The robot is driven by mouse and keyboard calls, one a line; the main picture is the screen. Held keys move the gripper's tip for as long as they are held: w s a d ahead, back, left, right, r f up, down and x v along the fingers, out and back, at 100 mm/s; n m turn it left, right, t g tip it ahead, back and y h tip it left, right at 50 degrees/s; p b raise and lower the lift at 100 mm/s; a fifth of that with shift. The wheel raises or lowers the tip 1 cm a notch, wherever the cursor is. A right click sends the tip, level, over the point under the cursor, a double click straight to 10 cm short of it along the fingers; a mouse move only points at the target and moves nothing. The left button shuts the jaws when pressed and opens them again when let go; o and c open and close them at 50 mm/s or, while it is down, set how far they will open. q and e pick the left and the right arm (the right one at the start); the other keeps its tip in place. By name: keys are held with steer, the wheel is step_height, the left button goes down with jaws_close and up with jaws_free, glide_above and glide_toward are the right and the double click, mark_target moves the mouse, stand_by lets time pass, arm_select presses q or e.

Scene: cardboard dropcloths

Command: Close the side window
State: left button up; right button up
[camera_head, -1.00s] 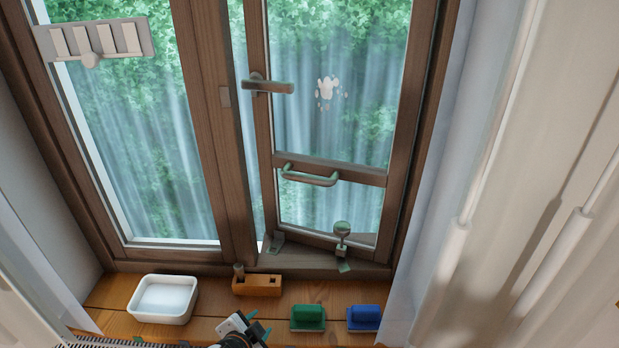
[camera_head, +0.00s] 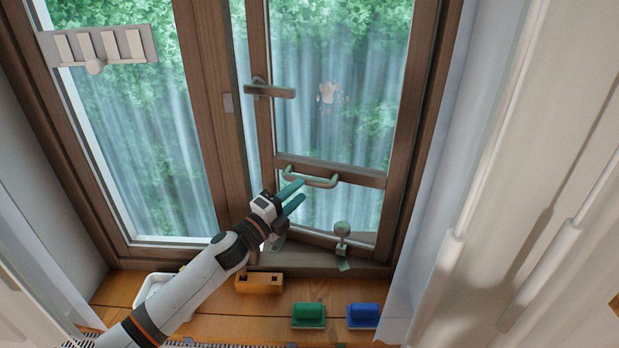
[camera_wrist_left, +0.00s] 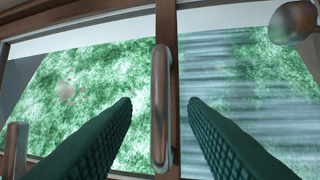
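The side window (camera_head: 385,120) is a brown wooden sash hinged at the right, standing ajar, with a gap along its left edge. A lever handle (camera_head: 270,91) sits on its left stile, turned sideways. A metal pull handle (camera_head: 310,177) is on its lower crossbar. My left gripper (camera_head: 298,196) is just below and left of the pull handle. In the left wrist view its two green fingers (camera_wrist_left: 160,100) are open, with the pull handle (camera_wrist_left: 160,108) showing between them, not gripped. My right gripper is not in view.
A small round-headed fitting (camera_head: 342,232) is at the sash bottom. Curtains hang at both sides.

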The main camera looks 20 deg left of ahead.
mark_target(310, 185)
arm_select(q)
steer(key=x, duration=0.5)
steer(key=shift+w+p, duration=0.1)
steer(key=shift+p, duration=0.3)
jaws_close()
